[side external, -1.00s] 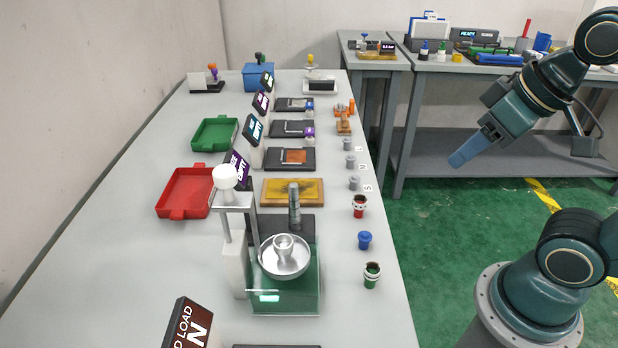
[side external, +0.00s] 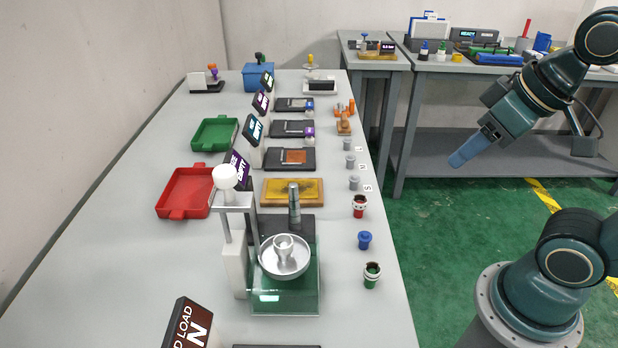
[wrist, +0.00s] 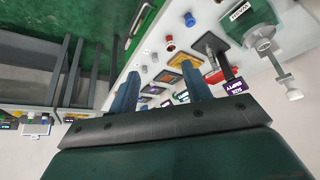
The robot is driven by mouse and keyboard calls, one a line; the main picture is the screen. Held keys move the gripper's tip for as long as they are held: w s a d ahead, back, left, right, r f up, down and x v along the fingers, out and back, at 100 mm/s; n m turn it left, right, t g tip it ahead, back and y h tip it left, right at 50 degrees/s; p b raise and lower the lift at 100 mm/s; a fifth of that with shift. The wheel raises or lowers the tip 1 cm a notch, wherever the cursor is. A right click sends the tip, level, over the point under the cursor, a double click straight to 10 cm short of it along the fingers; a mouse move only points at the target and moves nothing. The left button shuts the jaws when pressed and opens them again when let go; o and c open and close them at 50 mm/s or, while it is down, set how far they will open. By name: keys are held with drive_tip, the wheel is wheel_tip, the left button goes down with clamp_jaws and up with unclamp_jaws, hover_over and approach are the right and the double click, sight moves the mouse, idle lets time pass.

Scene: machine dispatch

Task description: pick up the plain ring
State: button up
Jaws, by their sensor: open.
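Small round parts stand along the right edge of the long table: a red one with a pale band (side external: 359,206), a plain-looking blue one (side external: 365,240) and a dark green one with a pale band (side external: 372,274). The blue one has no visible band; I cannot tell for certain which part is the plain ring. My gripper (side external: 470,150) is off the table's right side, above the green floor, clear of all the parts. In the wrist view my gripper (wrist: 160,72) has its two fingers apart with nothing between them.
A balance-like stand with a metal pan (side external: 284,262) is on the near table. A red tray (side external: 170,208), green tray (side external: 205,146), yellow plate (side external: 292,192) and several grey cylinders stand farther along. A second grey table (side external: 395,64) stands behind my gripper.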

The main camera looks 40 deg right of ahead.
drive_tip(key=shift+o, duration=0.2)
drive_tip(key=w+a+r+n+g+y, duration=0.1)
drive_tip(key=w+a+n+g+y, duration=0.1)
drive_tip(key=w+a+n, duration=0.4)
drive_tip(key=w+a+r+n+g+y, duration=0.1)
drive_tip(key=w+a+n+g+y, duration=0.1)
drive_tip(key=w+a+n, duration=0.5)
drive_tip(key=a+n+g, duration=0.1)
drive_tip(key=a+n, duration=0.2)
drive_tip(key=a, duration=0.2)
drive_tip(key=shift+w+a+r, duration=0.2)
drive_tip(key=shift+w+a, duration=0.1)
drive_tip(key=shift+a, duration=0.1)
drive_tip(key=shift+f+y, duration=0.1)
drive_tip(key=shift+y, duration=0.2)
approach(282, 246)
drive_tip(key=shift+x, duration=0.9)
drive_tip(key=shift+a, duration=0.1)
drive_tip(key=shift+x, duration=2.55)
